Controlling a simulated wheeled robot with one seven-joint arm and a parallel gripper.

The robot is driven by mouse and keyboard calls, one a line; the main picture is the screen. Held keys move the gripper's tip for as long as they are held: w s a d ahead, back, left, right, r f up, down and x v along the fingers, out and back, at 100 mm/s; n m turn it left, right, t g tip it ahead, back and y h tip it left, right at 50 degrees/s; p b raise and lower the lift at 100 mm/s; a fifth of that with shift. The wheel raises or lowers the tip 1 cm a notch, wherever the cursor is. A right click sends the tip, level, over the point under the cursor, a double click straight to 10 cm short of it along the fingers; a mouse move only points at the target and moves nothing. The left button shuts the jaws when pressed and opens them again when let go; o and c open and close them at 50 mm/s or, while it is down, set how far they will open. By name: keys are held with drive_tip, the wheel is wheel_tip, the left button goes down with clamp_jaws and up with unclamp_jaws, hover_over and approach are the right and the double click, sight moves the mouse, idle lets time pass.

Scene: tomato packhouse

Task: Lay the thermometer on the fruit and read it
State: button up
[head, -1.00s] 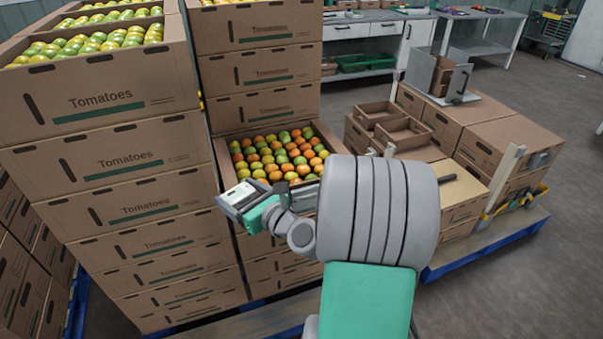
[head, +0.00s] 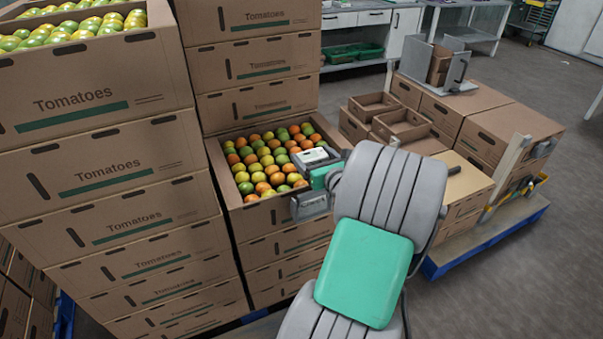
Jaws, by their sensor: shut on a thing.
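The fruit is a layer of red, orange, yellow and green tomatoes (head: 262,158) in an open cardboard box (head: 258,219) on top of the middle stack. My gripper (head: 312,160) is over the right front part of this box, and my arm reaches in from the lower right. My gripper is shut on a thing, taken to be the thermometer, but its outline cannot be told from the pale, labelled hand. The fingertips are not clear, and neither is whether anything touches the tomatoes. No reading can be made out.
Taller stacks of tomato boxes stand at the left (head: 100,160) and right behind the open box (head: 255,62). At the right, a pallet (head: 490,235) holds cartons and small open trays (head: 402,124). Open floor lies at the far right.

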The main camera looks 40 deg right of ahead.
hover_over(303, 179)
wheel_tip(303, 179, down, 5)
drive_tip(key=shift+f, duration=0.2)
drive_tip(key=shift+f+b, duration=0.5)
drive_tip(key=shift+f, duration=0.95)
drive_tip(key=shift+f, duration=0.2)
drive_tip(key=o, duration=1.4)
drive_tip(key=shift+o, duration=0.2)
drive_tip(key=shift+r, duration=0.1)
